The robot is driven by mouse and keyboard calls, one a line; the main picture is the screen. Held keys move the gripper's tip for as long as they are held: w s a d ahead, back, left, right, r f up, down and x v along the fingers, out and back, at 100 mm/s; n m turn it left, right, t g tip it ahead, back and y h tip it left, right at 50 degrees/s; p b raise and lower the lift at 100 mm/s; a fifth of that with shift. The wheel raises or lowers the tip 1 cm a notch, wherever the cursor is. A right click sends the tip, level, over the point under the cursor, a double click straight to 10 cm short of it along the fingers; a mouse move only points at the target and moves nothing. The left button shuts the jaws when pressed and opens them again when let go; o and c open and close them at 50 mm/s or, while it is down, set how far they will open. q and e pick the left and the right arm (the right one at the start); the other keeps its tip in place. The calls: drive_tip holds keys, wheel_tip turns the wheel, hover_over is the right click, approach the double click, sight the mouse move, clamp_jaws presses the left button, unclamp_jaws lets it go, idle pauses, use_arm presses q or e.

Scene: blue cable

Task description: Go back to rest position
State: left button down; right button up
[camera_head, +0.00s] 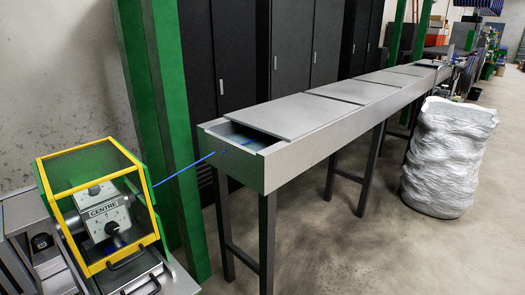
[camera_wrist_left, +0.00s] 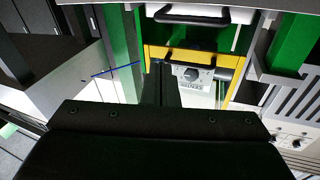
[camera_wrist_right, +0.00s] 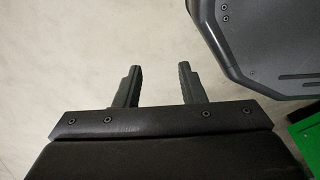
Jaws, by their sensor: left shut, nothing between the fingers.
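The blue cable (camera_head: 184,170) runs taut in the head view from the yellow-framed machine (camera_head: 143,166) up to the open near end of a long grey trough (camera_head: 290,165). In the left wrist view the cable (camera_wrist_left: 115,70) shows left of the fingers, apart from them. My left gripper (camera_wrist_left: 161,66) is shut with nothing between its fingers, and the machine's yellow frame (camera_wrist_left: 205,58) lies behind it. My right gripper (camera_wrist_right: 160,70) is open and empty above pale floor. Neither gripper shows in the head view.
A green post (camera_head: 165,110) stands behind the cable. Dark cabinets (camera_head: 240,60) line the wall. A white wrapped bundle (camera_head: 445,155) stands right of the trough. The floor (camera_head: 350,250) in front of the trough is clear.

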use_arm(q)
drive_tip(key=s+d+f+m+g+h, duration=0.1)
drive_tip(key=s+f+m+g+h, duration=0.2)
drive_tip(key=s+f, duration=0.65)
drive_tip(key=s+d+f+m+g+h, duration=0.1)
drive_tip(key=s+f+g+h, duration=0.35)
drive_tip(key=f, duration=0.85)
drive_tip(key=s+a+f+g, duration=0.1)
drive_tip(key=s+f+g, duration=0.1)
drive_tip(key=s, duration=0.8)
drive_tip(key=s+a+f+g, duration=0.1)
drive_tip(key=s+f+g, duration=0.2)
drive_tip(key=s, duration=0.7)
drive_tip(key=s+a+f+g, duration=0.1)
drive_tip(key=s+f, duration=0.4)
drive_tip(key=s, duration=0.5)
drive_tip(key=shift+a+f+g+h+p, duration=0.2)
drive_tip(key=shift+g+h+p, duration=0.2)
drive_tip(key=shift+g, duration=0.45)
